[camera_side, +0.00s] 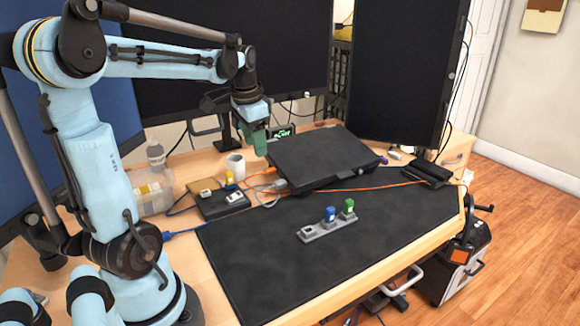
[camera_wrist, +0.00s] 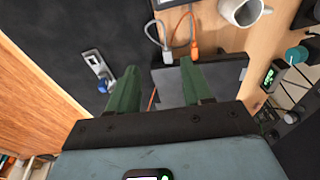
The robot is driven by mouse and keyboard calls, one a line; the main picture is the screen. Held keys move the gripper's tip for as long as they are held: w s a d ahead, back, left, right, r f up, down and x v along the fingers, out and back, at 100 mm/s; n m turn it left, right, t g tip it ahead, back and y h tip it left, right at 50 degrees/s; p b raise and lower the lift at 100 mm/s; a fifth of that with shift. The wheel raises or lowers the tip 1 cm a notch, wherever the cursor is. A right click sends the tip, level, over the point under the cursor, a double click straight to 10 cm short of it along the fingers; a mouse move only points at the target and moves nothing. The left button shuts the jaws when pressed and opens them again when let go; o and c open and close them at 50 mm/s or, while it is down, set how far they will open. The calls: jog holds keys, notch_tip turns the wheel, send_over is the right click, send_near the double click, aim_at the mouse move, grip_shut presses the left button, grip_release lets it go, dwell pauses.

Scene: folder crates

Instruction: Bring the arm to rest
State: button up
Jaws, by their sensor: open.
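My gripper (camera_side: 258,143) is raised above the table, at the far left corner of a flat black case (camera_side: 325,155) in the side view. Its green fingers point down. In the wrist view the two fingers (camera_wrist: 158,74) stand apart with nothing held between them, above a dark flat surface and some cables. The arm is stretched out from its base, with its forearm about level.
A grey holder (camera_side: 315,233) with a blue and a green piece sits on the dark mat (camera_side: 265,275). A white mug (camera_side: 236,166), a clear bottle (camera_side: 156,155) and a small black box (camera_side: 220,205) stand to the left. Orange cables (camera_side: 375,187) cross the table.

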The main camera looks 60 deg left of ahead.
jog(key=s+d+f+t, duration=0.1)
jog(key=d+t, duration=0.1)
jog(key=d, duration=0.9)
jog(key=d+f+t+h, duration=0.1)
jog(key=d+f+t, duration=0.1)
jog(key=d, duration=0.9)
jog(key=shift+s+d+f+t, duration=0.3)
jog(key=shift+s+t, duration=0.05)
jog(key=shift+t, duration=0.45)
